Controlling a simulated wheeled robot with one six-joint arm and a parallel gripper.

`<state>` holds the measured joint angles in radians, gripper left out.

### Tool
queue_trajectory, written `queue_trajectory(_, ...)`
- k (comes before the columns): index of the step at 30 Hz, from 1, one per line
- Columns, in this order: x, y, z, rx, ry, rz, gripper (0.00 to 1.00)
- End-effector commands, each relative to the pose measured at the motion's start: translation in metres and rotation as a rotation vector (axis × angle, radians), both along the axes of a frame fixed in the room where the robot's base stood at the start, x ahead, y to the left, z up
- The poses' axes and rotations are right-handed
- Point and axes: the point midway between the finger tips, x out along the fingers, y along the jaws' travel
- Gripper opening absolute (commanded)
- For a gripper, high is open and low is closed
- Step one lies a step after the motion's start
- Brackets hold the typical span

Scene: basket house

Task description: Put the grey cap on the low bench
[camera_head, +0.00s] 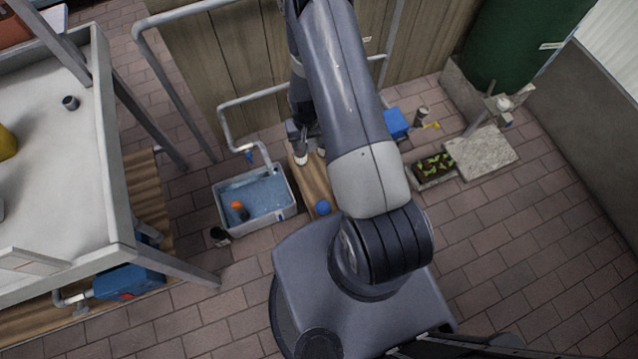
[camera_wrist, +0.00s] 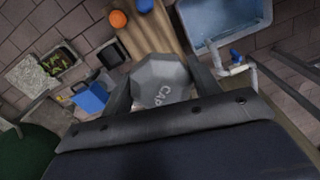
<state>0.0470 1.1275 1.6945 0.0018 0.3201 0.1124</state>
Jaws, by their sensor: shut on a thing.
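The grey cap (camera_wrist: 162,82) is eight-sided with "CAP" lettered on it. In the wrist view it sits between the two fingers of my gripper (camera_wrist: 164,88), which is shut on it. The low bench (camera_wrist: 165,35) is a narrow wooden plank beyond the cap, and it also shows in the head view (camera_head: 313,178). My gripper (camera_head: 310,155) is over the bench's far end in the head view. The cap is not clear there. I cannot tell whether it touches the bench. A blue ball (camera_head: 323,207) is at the bench's near end.
A water-filled tub (camera_head: 268,197) with a pipe stands left of the bench. An orange ball (camera_wrist: 118,18) is by the bench's edge. A blue box (camera_head: 396,123), a planter (camera_head: 432,169) and a stone slab (camera_head: 482,153) are to the right. A white-topped table (camera_head: 55,180) is far left.

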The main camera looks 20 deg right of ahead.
Motion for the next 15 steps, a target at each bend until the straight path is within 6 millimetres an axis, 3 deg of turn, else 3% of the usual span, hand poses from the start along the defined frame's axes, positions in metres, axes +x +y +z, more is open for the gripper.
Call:
queue_trajectory(1,0.002,-0.004,-0.031,0.0,0.002,-0.031,0.32)
queue_trajectory(15,0.027,-0.041,-0.172,0.005,0.001,-0.319,0.32)
